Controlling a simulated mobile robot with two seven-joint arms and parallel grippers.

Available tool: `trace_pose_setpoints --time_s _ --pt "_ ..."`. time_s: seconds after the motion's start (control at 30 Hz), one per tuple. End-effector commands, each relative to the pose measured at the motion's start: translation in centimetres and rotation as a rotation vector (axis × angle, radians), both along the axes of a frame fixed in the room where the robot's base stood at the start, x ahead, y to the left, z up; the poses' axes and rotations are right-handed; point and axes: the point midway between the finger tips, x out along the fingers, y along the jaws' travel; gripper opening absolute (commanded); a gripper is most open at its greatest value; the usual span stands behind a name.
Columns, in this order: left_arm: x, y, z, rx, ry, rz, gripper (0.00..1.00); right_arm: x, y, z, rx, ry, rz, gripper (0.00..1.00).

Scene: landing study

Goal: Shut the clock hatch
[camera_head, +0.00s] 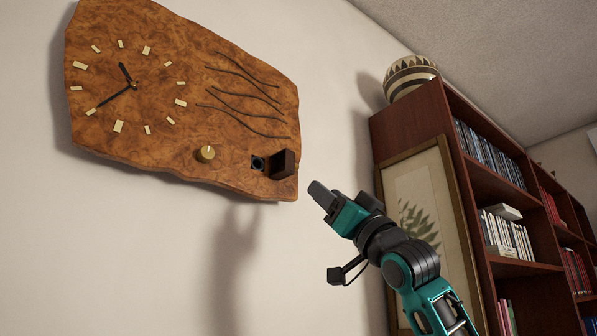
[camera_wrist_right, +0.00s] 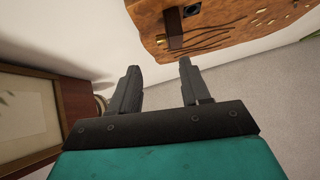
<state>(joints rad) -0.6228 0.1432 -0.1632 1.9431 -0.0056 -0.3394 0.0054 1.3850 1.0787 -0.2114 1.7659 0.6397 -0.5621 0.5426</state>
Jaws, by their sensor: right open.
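A burl-wood wall clock (camera_head: 150,85) hangs at the upper left of the head view. Near its lower right edge the small dark hatch (camera_head: 283,164) stands open, swung out to the right of a dark square opening (camera_head: 258,163). My right gripper (camera_head: 320,192) is to the right of the hatch and a little below it, apart from the clock. In the right wrist view my right gripper (camera_wrist_right: 160,70) is open and empty, with the clock (camera_wrist_right: 215,30) beyond its fingers. The hatch (camera_wrist_right: 173,27) shows there near the top. My left gripper is not in view.
A round brass knob (camera_head: 206,153) sits left of the opening on the clock. A framed plant picture (camera_head: 415,200) and a tall bookcase (camera_head: 480,170) with a patterned pot (camera_head: 410,76) on top stand at the right. The wall below the clock is clear.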

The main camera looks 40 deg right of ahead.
Motion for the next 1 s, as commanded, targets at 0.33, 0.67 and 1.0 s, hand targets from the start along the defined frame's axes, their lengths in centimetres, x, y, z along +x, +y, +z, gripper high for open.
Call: trace_pose_setpoints --time_s 0.33,0.67,1.0 --pt "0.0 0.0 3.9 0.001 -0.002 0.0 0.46 4.9 0.2 5.6 0.001 -0.001 0.002 0.47" --pt "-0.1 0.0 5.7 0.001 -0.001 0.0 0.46 8.1 0.2 8.2 -0.001 0.0 0.0 0.47" --pt "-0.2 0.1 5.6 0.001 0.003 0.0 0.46 8.4 0.2 8.3 -0.003 0.0 0.0 0.47"
